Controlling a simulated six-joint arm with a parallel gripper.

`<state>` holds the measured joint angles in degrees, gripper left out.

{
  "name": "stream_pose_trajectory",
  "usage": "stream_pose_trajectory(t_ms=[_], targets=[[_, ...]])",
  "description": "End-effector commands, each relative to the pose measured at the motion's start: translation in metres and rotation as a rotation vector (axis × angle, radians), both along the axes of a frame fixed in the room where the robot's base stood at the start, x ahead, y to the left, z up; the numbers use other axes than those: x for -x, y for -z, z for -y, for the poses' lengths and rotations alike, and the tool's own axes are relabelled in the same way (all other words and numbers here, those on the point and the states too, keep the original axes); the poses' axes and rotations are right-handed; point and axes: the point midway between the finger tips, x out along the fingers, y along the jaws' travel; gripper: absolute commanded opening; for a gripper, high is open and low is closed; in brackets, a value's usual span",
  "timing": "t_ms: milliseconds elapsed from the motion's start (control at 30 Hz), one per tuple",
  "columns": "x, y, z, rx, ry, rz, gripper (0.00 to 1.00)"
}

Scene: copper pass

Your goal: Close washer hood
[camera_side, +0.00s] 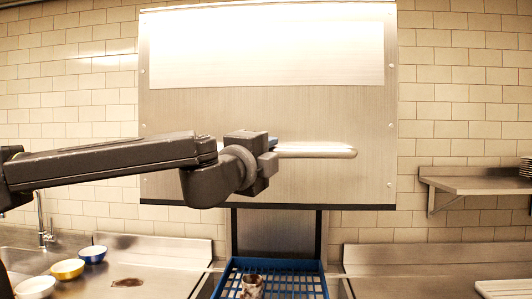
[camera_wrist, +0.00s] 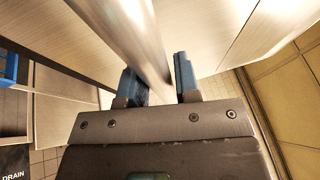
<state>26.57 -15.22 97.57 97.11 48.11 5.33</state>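The washer hood (camera_side: 330,115) is a large brushed-steel box, raised high above the rack, with its dark lower edge well above the counter. Its handle (camera_side: 315,152) is a horizontal rounded steel bar on the front. My gripper (camera_side: 272,145) is at the left part of the visible handle and hides what lies behind it. In the wrist view, the handle (camera_wrist: 130,35) runs between the two blue fingers of my gripper (camera_wrist: 160,80). The bar fills most of the gap; whether both fingers press on it I cannot tell.
A blue rack (camera_side: 284,265) with a stained cup (camera_side: 252,287) stands below the hood. White, yellow and blue bowls (camera_side: 67,269) sit on the left counter by the sink. A steel shelf (camera_side: 470,183) is on the right wall. The space between hood and rack is open.

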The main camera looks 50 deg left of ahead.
Motion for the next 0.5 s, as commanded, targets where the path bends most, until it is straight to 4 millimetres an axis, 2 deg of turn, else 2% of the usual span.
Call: stream_pose_trajectory(t_ms=[33,300,500], targets=[[0.0002,0.0,0.0001,0.0,0.0,0.0,0.25],[0.0002,0.0,0.0001,0.0,0.0,0.0,0.0],[0.0003,0.0001,0.0001,0.0,0.0,0.0,0.0]])
